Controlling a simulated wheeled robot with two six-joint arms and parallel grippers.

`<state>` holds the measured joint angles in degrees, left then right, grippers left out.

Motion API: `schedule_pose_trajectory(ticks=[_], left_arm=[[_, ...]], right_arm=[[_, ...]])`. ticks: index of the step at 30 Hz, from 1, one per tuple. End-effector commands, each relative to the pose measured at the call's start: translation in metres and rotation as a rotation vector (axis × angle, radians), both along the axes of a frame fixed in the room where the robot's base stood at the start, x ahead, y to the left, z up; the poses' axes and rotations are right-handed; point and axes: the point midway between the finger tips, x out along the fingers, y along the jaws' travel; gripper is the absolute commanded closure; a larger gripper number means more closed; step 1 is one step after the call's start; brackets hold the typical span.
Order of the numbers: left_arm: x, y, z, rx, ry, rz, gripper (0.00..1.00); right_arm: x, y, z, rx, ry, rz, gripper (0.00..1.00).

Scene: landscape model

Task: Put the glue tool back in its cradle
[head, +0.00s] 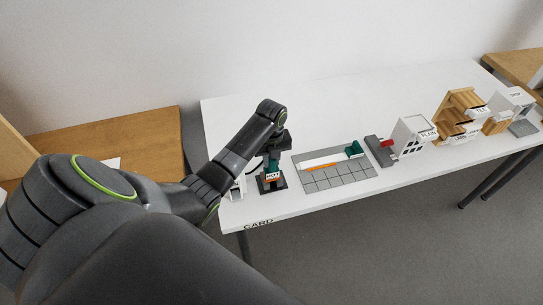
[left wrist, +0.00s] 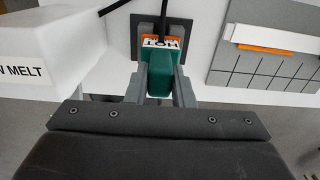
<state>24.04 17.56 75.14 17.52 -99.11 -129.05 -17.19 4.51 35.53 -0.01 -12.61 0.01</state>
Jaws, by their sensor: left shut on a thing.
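The glue tool has a teal body and shows between my left fingers in the left wrist view (left wrist: 159,76). It also shows below my left wrist in the head view (head: 273,163). My left gripper (left wrist: 161,82) is shut on it from both sides and points down. A dark square cradle (head: 263,188) with an orange and white label stands on the white table right under the tool. Its dark base also shows in the left wrist view (left wrist: 138,22). I cannot tell whether the tool's lower end touches or sits in the cradle. My right gripper is not in view.
A white box marked "MELT" (left wrist: 45,55) stands close left of the cradle. A grey gridded mat (head: 338,181) with a white strip, an orange piece and a green piece lies to the right. Model buildings (head: 412,135) and wooden racks stand further right. The table's front edge is near.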

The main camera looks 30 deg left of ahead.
Motion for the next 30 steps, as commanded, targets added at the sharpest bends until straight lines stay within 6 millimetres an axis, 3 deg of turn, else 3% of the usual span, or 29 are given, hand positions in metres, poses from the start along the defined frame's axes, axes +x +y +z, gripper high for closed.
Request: schedule_pose_trajectory(ticks=[1,6,17,23,30], left_arm=[[0.000,0.000,0.000,0.000,0.000,0.000,0.76],[0.000,0.000,0.000,0.000,0.000,0.000,0.54],[0.000,0.000,0.003,0.000,-0.001,0.000,0.53],[0.001,0.000,0.031,0.002,-0.004,-0.001,0.53],[0.001,0.001,0.092,0.003,-0.007,-0.002,0.53]], right_arm=[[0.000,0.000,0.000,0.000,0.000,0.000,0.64],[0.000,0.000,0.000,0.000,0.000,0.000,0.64],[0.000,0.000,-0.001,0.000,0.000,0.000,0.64],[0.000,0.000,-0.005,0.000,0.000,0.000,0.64],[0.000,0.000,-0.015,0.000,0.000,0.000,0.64]])
